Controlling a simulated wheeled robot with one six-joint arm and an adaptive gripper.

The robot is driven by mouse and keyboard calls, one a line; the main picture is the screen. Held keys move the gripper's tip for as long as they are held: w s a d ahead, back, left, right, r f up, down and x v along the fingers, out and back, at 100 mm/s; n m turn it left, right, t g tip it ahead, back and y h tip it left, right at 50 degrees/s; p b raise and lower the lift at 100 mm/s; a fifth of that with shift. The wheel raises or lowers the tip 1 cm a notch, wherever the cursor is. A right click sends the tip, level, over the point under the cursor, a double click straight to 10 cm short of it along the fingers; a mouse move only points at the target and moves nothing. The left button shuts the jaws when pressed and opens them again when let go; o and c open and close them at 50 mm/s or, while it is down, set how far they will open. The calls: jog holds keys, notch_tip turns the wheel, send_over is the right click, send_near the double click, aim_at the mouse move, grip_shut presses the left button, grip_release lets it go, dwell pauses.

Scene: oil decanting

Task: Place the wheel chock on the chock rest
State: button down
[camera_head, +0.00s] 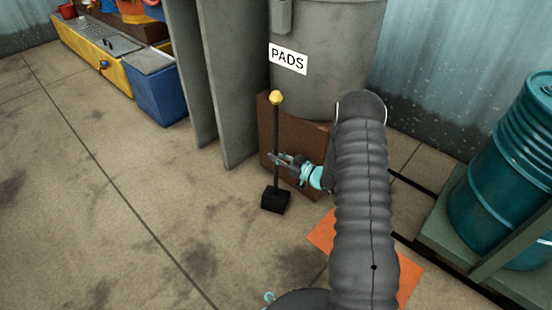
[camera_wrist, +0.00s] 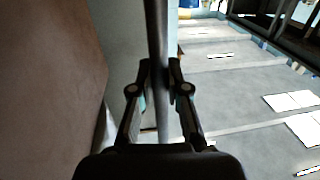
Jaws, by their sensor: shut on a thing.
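The wheel chock (camera_head: 275,201) is a black block with a tall dark handle rod and a yellow knob on top. It stands upright in front of a brown box. My gripper (camera_head: 279,160) is shut on the rod partway up, above the block. In the wrist view the fingers of my gripper (camera_wrist: 161,75) close on both sides of the rod (camera_wrist: 157,30). I cannot tell whether the block touches the floor. An orange flat patch (camera_head: 322,234) lies on the floor right of the chock, partly hidden by my arm. It may be the chock rest, but I cannot tell.
The brown box (camera_head: 292,180) carries a grey PADS bin (camera_head: 322,88). Grey upright panels (camera_head: 225,85) stand left of it. A teal drum (camera_head: 500,175) stands on a green pallet at the right. A blue bin (camera_head: 155,90) stands back left. The left floor is clear.

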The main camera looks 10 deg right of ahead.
jog(key=shift+f, duration=0.25)
jog(key=c, duration=1.2)
grip_release()
jog(key=shift+o, duration=0.2)
jog(key=v, duration=1.2)
jog(key=shift+r+p, duration=0.2)
jog(key=shift+p, duration=0.15)
jog(key=shift+s, duration=0.1)
